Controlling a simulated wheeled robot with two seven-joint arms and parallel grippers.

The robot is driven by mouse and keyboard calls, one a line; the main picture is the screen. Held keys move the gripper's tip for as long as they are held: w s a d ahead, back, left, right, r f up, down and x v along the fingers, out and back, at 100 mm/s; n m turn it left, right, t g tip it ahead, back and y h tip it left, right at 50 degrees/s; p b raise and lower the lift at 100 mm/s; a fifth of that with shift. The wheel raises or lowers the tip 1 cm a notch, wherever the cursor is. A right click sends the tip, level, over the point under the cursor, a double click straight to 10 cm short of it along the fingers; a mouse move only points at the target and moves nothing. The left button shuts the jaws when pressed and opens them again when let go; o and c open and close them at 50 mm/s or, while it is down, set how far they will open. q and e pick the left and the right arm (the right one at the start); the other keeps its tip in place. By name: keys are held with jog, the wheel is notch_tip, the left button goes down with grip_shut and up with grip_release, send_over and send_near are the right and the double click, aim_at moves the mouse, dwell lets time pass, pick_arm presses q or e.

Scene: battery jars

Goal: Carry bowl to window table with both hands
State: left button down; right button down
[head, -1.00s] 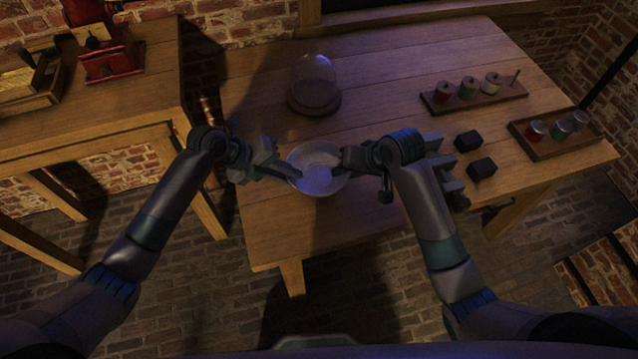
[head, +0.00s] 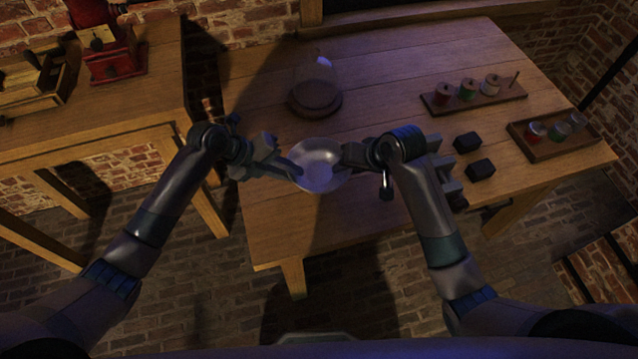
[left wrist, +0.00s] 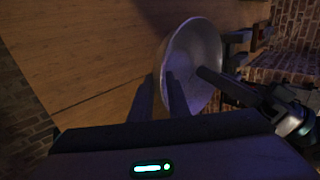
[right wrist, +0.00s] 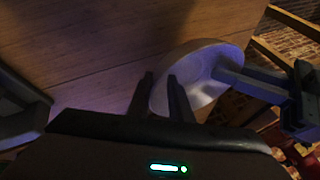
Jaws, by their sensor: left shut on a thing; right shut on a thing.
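The pale bowl (head: 318,172) is held upright between my two grippers over the front left part of the wooden table (head: 265,228). My left gripper (head: 294,171) is shut on the bowl's left rim. My right gripper (head: 345,160) is shut on its right rim. The bowl also shows in the left wrist view (left wrist: 203,60) and in the right wrist view (right wrist: 205,85), with a finger on each side of its wall. The bowl looks empty. Whether its base touches the table cannot be told.
A glass dome on a round base (head: 315,98) stands behind the bowl. A spool rack (head: 474,95), a tray of jars (head: 555,135) and two black blocks (head: 474,155) are to the right. A second table with a red grinder (head: 115,62) is at left.

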pick_arm(q)
jog(key=shift+w+f, duration=0.1)
jog(key=shift+f, duration=0.05)
pick_arm(e)
jog(key=shift+f, duration=0.35)
